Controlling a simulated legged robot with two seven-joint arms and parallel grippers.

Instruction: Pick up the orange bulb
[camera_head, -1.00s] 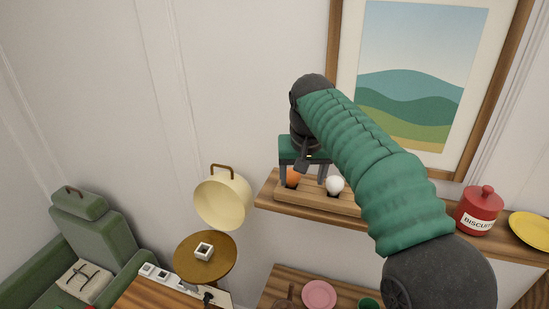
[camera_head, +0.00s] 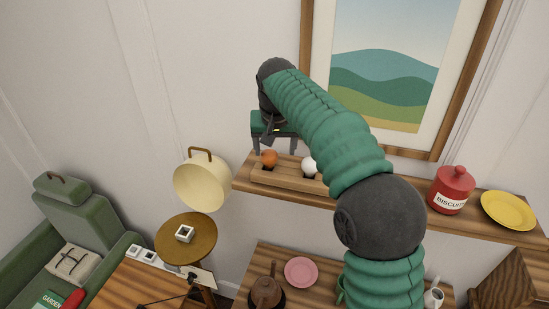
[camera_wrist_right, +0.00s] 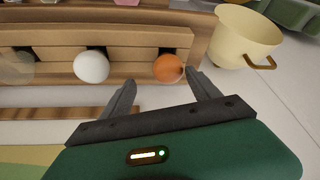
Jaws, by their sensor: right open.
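The orange bulb (camera_head: 269,158) sits at the left end of a wooden rack (camera_head: 290,180) on the wall shelf. It also shows in the right wrist view (camera_wrist_right: 168,68), in a slot of the rack. My right gripper (camera_head: 274,147) is above the rack in the head view, by the orange bulb. A white bulb (camera_head: 309,167) sits beside the orange one, and in the wrist view (camera_wrist_right: 91,66) lies beyond the other finger. My left gripper is out of view.
A cream pot (camera_head: 202,182) hangs left of the shelf. A red biscuit jar (camera_head: 452,190) and a yellow plate (camera_head: 508,210) stand on the shelf's right part. A pink plate (camera_head: 301,272) is on the lower surface. A framed picture (camera_head: 392,65) hangs behind my arm.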

